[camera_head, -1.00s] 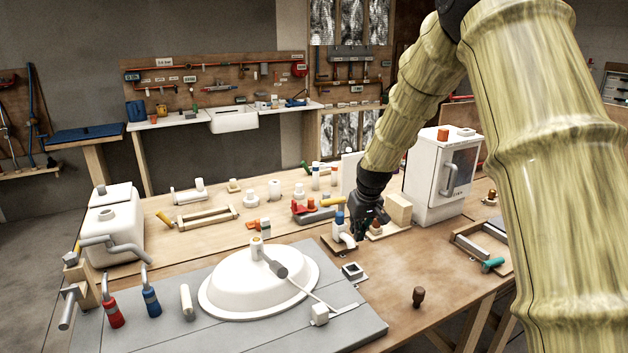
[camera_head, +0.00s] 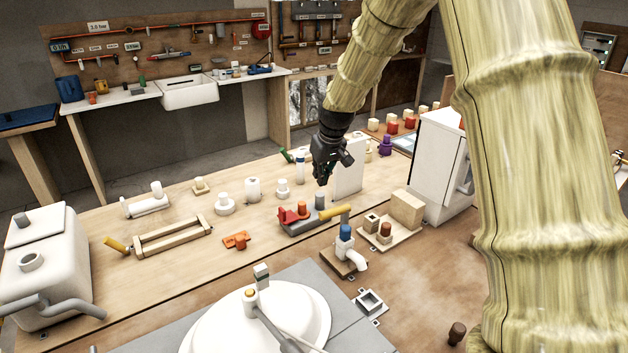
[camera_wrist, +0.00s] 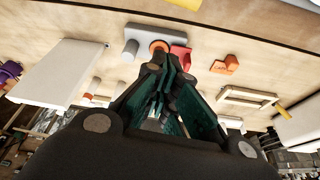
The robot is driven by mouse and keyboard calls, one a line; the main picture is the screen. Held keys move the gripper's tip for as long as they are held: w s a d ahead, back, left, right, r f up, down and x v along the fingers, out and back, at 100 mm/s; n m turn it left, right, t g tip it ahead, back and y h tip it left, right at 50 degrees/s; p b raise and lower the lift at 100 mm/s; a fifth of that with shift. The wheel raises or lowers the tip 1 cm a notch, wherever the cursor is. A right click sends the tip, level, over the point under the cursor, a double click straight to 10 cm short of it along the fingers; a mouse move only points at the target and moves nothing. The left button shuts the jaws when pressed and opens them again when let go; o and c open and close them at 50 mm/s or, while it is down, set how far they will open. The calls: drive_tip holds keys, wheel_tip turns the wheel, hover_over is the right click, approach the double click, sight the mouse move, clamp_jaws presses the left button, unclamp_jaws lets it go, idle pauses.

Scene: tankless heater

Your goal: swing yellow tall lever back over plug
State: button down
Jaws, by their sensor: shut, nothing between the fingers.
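A yellow lever (camera_head: 336,212) lies low and nearly flat at the right front of a grey base (camera_head: 296,227). The base also bears a red part (camera_head: 290,216), an orange plug (camera_head: 303,207) and a grey post (camera_head: 320,199). The yellow lever's end also shows at the top edge of the wrist view (camera_wrist: 185,4). The orange plug (camera_wrist: 158,46) shows there just past the fingertips, with the grey post beside it. My gripper (camera_head: 323,181) is shut and empty, above and behind the grey base, apart from the lever. Fingers partly cover the base in the wrist view.
A white upright panel (camera_head: 350,168) stands just right of my gripper. A blue-capped tap (camera_head: 346,242) and a beige block (camera_head: 407,207) stand in front and right. A wooden frame with another yellow handle (camera_head: 115,243) lies left. An orange piece (camera_head: 237,240) lies nearby.

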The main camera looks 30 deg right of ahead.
wheel_tip(320, 180, down, 8)
drive_tip(key=s+p, duration=0.1)
drive_tip(key=p, duration=0.3)
drive_tip(key=shift+s, duration=0.35)
idle(0.4)
drive_tip(key=shift+s+d, duration=0.1)
